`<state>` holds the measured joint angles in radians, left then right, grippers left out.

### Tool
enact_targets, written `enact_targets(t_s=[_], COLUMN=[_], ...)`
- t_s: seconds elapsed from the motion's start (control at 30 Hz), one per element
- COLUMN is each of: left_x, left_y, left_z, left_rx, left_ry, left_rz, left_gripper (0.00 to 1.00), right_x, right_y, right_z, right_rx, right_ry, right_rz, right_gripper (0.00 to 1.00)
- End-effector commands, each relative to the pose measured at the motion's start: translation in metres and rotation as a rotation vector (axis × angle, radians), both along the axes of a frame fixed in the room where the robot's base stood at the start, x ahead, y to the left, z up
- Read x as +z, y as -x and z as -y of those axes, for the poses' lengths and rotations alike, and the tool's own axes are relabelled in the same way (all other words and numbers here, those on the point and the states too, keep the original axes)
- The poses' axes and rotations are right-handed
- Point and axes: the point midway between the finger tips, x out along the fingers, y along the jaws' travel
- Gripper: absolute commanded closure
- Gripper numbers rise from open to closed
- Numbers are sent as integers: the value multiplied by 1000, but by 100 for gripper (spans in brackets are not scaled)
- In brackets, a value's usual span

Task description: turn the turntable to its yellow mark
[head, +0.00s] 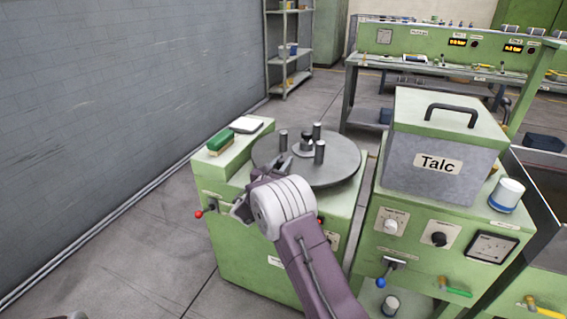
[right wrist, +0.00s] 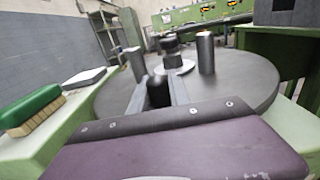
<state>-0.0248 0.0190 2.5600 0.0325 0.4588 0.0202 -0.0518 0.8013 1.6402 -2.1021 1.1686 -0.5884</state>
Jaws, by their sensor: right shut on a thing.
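The turntable (head: 345,172) is a dark grey disc on a green cabinet, with upright grey pegs and a central hub (head: 306,143). Its disc also shows in the right wrist view (right wrist: 245,85). My right gripper (head: 284,166) is over the disc's near left part, shut on a dark upright knob (right wrist: 158,92) that stands between its fingers. One peg (right wrist: 135,64) is left of the fingers and another peg (right wrist: 205,53) is beyond them to the right. I cannot make out the yellow mark in either view.
A green brush (head: 220,141) and a white pad (head: 246,125) lie on the ledge left of the disc. A red-tipped lever (head: 200,213) sticks out at the cabinet's left.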

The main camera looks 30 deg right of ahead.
Motion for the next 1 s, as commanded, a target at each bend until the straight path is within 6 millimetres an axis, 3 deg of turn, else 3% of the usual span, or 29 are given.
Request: enact_targets(t_s=[0.27, 0.3, 0.37, 0.67, 1.0], left_x=[-1, -1, -1, 0, 8], left_y=[0, 0, 0, 0, 0], left_z=[0, 0, 0, 0, 0], left_rx=[0, 0, 0, 0, 0], left_ry=[0, 0, 0, 0, 0], left_rz=[0, 0, 0, 0, 0], left_gripper=[64, 64, 64, 64, 64], right_x=[-5, -6, -5, -2, -1], right_y=[0, 0, 0, 1, 43], right_z=[-3, -3, -2, -2, -54], right_rx=[5, 5, 5, 2, 7], right_ry=[-5, -5, -4, -2, -1], right_rz=[-11, -11, -10, -4, -6], right_gripper=[100, 67, 56, 56, 56])
